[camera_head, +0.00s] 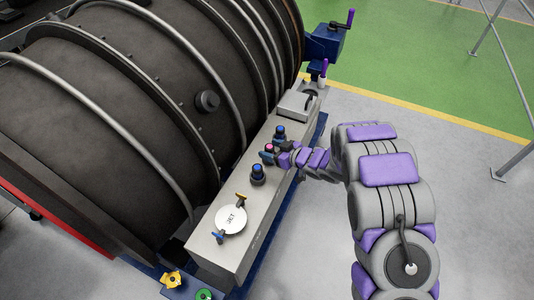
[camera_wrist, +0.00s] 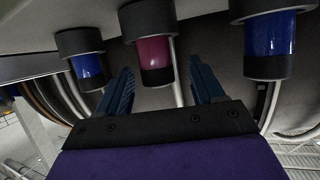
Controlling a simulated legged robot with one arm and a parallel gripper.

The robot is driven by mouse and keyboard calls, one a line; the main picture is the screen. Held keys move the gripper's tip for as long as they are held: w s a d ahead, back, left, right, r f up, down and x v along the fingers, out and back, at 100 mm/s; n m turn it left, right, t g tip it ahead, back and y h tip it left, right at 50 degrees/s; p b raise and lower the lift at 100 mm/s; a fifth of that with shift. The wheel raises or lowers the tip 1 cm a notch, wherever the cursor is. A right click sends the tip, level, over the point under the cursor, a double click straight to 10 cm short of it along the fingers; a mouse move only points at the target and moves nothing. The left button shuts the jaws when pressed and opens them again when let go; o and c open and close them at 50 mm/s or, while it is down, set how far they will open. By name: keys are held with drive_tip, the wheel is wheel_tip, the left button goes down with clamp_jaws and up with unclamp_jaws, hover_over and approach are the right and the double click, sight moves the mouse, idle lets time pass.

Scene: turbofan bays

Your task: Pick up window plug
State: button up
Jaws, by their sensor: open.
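No label shows which part is the window plug. Three dark, capped plugs stand in a row on the grey box beside the engine: a pink-banded plug (camera_head: 268,148) in the middle, a blue-banded plug (camera_head: 280,132) behind it and another blue-banded plug (camera_head: 257,174) in front. My gripper (camera_head: 277,156) is open at the pink-banded plug. In the wrist view, the pink-banded plug (camera_wrist: 153,52) appears between the two blue fingers of my gripper (camera_wrist: 160,88), beyond their tips. Contact is not clear. The blue-banded plugs (camera_wrist: 88,68) and (camera_wrist: 270,45) lie outside the fingers.
The grey box (camera_head: 205,249) carries a white round "JET" plate (camera_head: 231,219) and small yellow and blue handles. The large dark engine (camera_head: 90,100) rises to the left. A blue bracket with a purple-handled crank (camera_head: 325,42) stands behind. Grey floor (camera_head: 300,250) is clear on the right.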

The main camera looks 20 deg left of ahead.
drive_tip(key=shift+d+r, duration=0.1)
drive_tip(key=shift+d, duration=0.25)
drive_tip(key=shift+d+r, duration=0.1)
drive_tip(key=shift+d, duration=0.3)
drive_tip(key=shift+c, duration=2.7)
drive_tip(key=shift+a, duration=0.5)
drive_tip(key=c, duration=0.5)
drive_tip(key=shift+c, duration=0.6)
drive_tip(key=shift+d, duration=0.15)
